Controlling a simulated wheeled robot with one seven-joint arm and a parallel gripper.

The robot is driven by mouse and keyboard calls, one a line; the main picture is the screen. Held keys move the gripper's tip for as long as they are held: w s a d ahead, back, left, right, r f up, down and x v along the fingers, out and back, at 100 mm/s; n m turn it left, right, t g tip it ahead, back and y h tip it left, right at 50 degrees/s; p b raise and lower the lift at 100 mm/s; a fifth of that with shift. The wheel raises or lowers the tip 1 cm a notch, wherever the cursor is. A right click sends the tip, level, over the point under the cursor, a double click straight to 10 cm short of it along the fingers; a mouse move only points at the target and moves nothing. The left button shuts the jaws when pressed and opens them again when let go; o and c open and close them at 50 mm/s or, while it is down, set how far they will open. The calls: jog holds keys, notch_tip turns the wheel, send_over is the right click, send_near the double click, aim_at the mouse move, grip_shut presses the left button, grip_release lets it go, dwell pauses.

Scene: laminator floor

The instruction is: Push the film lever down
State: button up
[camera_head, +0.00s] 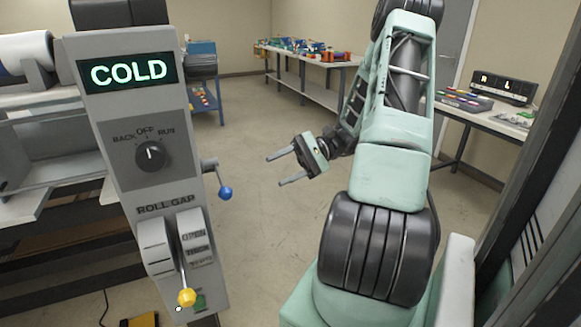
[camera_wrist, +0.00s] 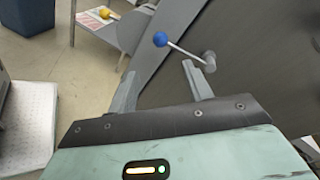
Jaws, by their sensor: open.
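A short lever with a blue ball knob (camera_head: 225,193) sticks out from the right side of the machine's control panel. In the head view its rod slants down and right from a grey pivot. No label naming it as the film lever is visible. My gripper (camera_head: 275,171) is open and empty, to the right of the blue knob and apart from it in the picture. In the wrist view the blue knob (camera_wrist: 160,39) shows beyond my open fingers (camera_wrist: 157,76), with its rod running to a grey pivot at the right.
The panel (camera_head: 122,115) shows COLD. Its dial (camera_head: 150,155) points near OFF. A yellow-knobbed lever (camera_head: 186,297) sits in the ROLL GAP slot. Tables with coloured items (camera_head: 310,60) stand at the back and right. The floor between is clear.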

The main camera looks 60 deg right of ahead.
jog(key=shift+v, duration=1.15)
